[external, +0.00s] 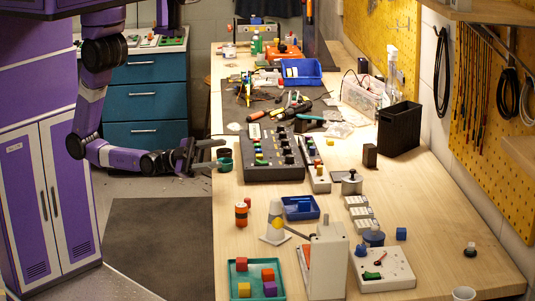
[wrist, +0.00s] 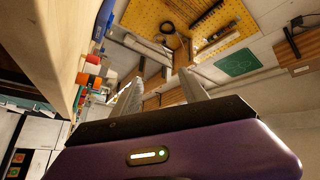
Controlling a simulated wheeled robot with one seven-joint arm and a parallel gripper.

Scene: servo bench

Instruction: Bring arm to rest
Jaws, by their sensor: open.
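My purple and white arm (external: 88,105) hangs down at the left of the external view and bends toward the bench. My gripper (external: 208,155) is beside the bench's left edge, close to a small green clamp-like piece (external: 225,160). In the wrist view my gripper (wrist: 160,90) has its two grey fingers apart with nothing between them. It looks empty. The external view is too small to show the fingertips well, and I cannot tell whether they touch the bench edge.
The wooden bench (external: 400,225) holds a dark control box (external: 270,160), a black bin (external: 399,128), a blue tray (external: 300,208) and a teal tray (external: 257,280) with coloured blocks. Teal drawers (external: 145,100) stand behind my arm. Open floor with a dark mat (external: 155,245) lies left of the bench.

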